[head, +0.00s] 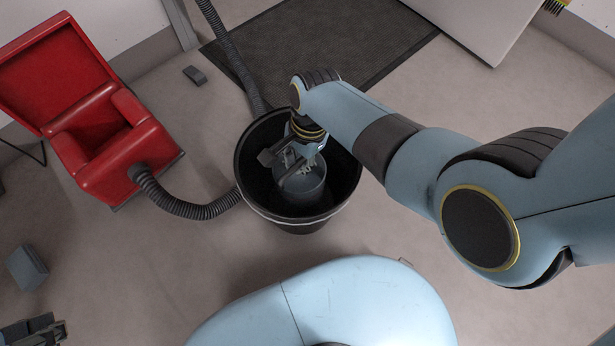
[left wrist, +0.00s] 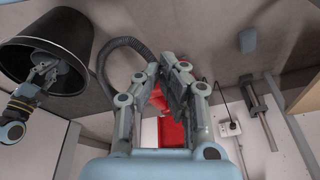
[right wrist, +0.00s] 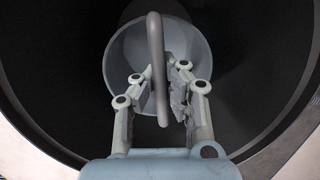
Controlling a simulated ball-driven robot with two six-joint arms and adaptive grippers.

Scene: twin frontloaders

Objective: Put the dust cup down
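The dust cup (head: 303,188) is a grey round cup with a loop handle. It is inside the black bin (head: 245,180), below the rim. My right gripper (head: 285,158) reaches down into the bin. In the right wrist view the cup (right wrist: 120,50) shows its open mouth, and its handle (right wrist: 157,45) passes between the fingers of my right gripper (right wrist: 161,85), which look closed on it. Whether the cup touches the bin's floor is hidden.
A red open-lidded machine (head: 85,125) stands left of the bin, with a dark ribbed hose (head: 185,208) running to the bin. Another hose (head: 232,55) comes from above. A dark mat (head: 310,40) lies behind. A small grey block (head: 27,268) lies at left.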

